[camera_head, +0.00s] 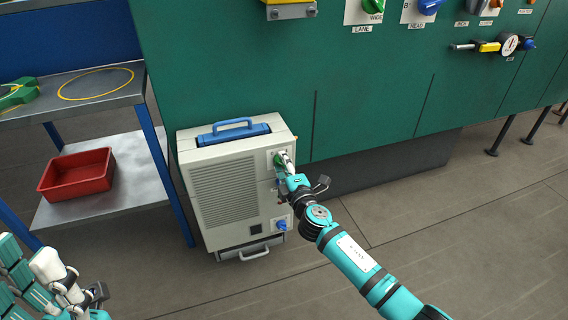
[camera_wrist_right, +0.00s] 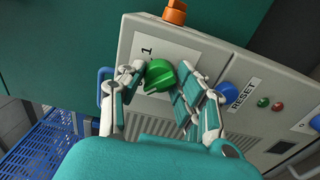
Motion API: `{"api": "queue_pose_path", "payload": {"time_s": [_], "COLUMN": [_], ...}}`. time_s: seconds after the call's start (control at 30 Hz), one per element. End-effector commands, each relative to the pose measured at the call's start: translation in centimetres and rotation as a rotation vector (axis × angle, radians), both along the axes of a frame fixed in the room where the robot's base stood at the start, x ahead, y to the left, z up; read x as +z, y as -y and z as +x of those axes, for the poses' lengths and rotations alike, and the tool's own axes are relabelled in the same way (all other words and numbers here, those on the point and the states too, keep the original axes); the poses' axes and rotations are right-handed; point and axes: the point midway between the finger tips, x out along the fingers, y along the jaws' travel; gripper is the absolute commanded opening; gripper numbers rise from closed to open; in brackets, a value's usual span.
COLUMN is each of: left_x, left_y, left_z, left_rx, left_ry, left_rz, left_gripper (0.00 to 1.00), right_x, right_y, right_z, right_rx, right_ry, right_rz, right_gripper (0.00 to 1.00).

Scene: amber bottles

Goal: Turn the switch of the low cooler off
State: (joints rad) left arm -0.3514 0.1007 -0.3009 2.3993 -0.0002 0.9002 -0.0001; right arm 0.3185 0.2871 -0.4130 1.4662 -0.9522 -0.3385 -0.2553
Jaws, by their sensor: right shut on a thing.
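The low cooler (camera_head: 225,190) is a cream box with a blue top handle, standing on the floor against the green wall. Its green switch knob (camera_head: 279,159) is high on the front, at the right. In the right wrist view the green knob (camera_wrist_right: 160,75) sits on a white plate with a "1" printed beside it. My right gripper (camera_head: 285,165) is at the knob; in its wrist view the two fingers (camera_wrist_right: 159,88) lie on either side, shut on it. The fingers partly hide the plate. My left gripper (camera_head: 78,288) is at the lower left, far from the cooler; its opening is unclear.
A blue RESET knob (camera_wrist_right: 233,96) and an orange part (camera_wrist_right: 174,12) flank the switch. A metal shelf (camera_head: 110,194) with a red bin (camera_head: 76,175) stands left of the cooler. Wall knobs and a gauge (camera_head: 509,45) are above right.

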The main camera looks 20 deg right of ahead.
Motion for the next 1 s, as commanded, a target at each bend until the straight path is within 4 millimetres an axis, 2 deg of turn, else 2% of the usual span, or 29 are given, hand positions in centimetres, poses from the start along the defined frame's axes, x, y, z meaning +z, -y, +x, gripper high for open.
{"api": "queue_pose_path", "payload": {"time_s": [0.43,0.47,0.6,0.87,1.0], "left_x": [0.03,0.03,0.04,0.21,0.23], "left_y": [-0.01,-0.01,-0.02,-0.09,-0.10], "left_z": [0.00,0.00,0.00,-0.04,-0.04], "left_rx": [0.000,0.000,0.001,0.003,0.003], "left_ry": [0.000,0.001,0.001,0.007,0.007], "left_rz": [0.000,0.000,0.000,-0.003,-0.003], "left_gripper": [0.40,0.40,0.40,0.40,0.40], "right_x": [-0.22,-0.22,-0.18,-0.08,-0.21], "right_y": [-0.23,-0.23,-0.17,-0.07,-0.01], "right_z": [-0.08,-0.08,-0.06,-0.04,-0.80], "right_rx": [0.005,0.004,0.003,0.001,0.001], "right_ry": [-0.003,-0.003,-0.002,-0.001,-0.003], "right_rz": [-0.011,-0.011,-0.010,-0.010,-0.010], "right_gripper": [0.01,0.36,0.54,0.56,0.56]}}
